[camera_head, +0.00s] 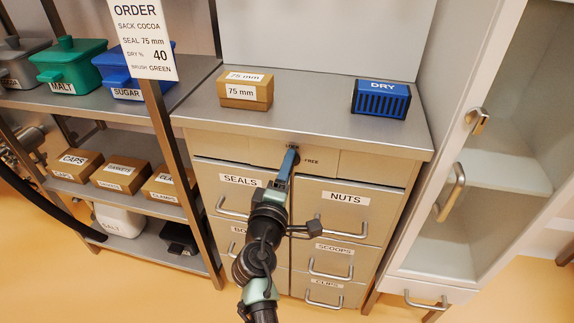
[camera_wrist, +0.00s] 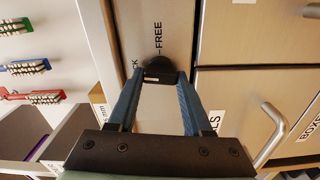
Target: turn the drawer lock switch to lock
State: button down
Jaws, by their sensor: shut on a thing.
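The drawer lock switch (camera_wrist: 160,68) is a dark round knob on the panel above the drawers. In the wrist view the word FREE (camera_wrist: 158,38) is beside it, and the word LOCK is partly hidden by a finger. My gripper (camera_wrist: 161,77) has its blue fingers closed on the knob, one at each side. In the head view my gripper (camera_head: 291,152) reaches up to the panel between the LOCK and FREE lettering and hides most of the knob. Which word the knob points to I cannot tell.
The SEALS drawer (camera_head: 240,182) and NUTS drawer (camera_head: 345,200) are below, with protruding handles. A 75 mm box (camera_head: 246,92) and a blue DRY box (camera_head: 381,99) stand on the counter (camera_head: 310,105). An open cabinet door (camera_head: 450,150) is at right, shelves at left.

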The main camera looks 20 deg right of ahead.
jog(key=shift+f+n, duration=0.1)
jog(key=shift+n, duration=0.5)
jog(key=shift+c, duration=1.6)
grip_release()
jog(key=p+v, duration=0.1)
jog(key=v, duration=1.2)
